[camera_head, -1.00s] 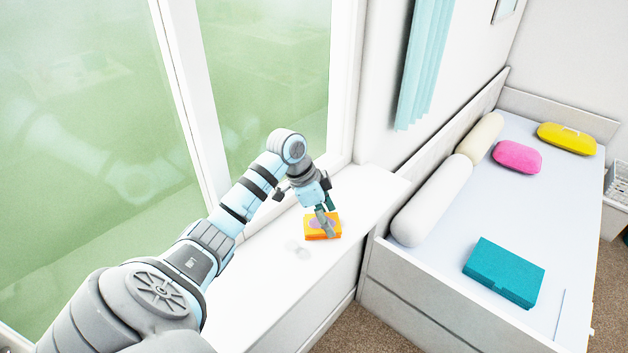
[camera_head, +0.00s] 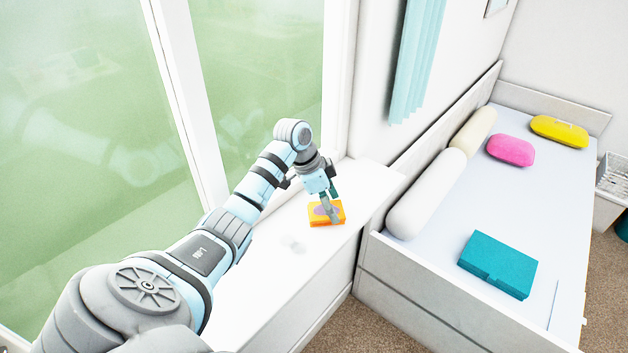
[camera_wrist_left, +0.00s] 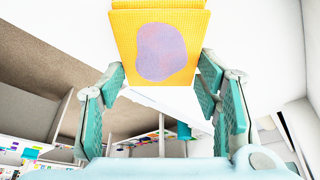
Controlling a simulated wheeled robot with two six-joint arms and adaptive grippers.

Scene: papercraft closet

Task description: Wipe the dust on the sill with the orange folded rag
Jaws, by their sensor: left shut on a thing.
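The orange folded rag (camera_head: 316,219), with a purple patch on top, is at the far part of the white sill (camera_head: 270,290). My left gripper (camera_head: 331,209) is shut on it from above. The left wrist view shows the rag (camera_wrist_left: 190,25) between the two teal-padded fingers (camera_wrist_left: 160,78). Whether its underside touches the sill or hovers just above, I cannot tell. A faint grey dust mark (camera_head: 293,243) shows on the sill, nearer to me and left of the rag, apart from it. My right gripper is not in view.
The window (camera_head: 90,130) runs along the sill's left side. A bed (camera_head: 450,220) with a white bolster (camera_head: 425,195), a pink cushion (camera_head: 510,150) and a teal box (camera_head: 497,264) stands right. The sill's near stretch is clear.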

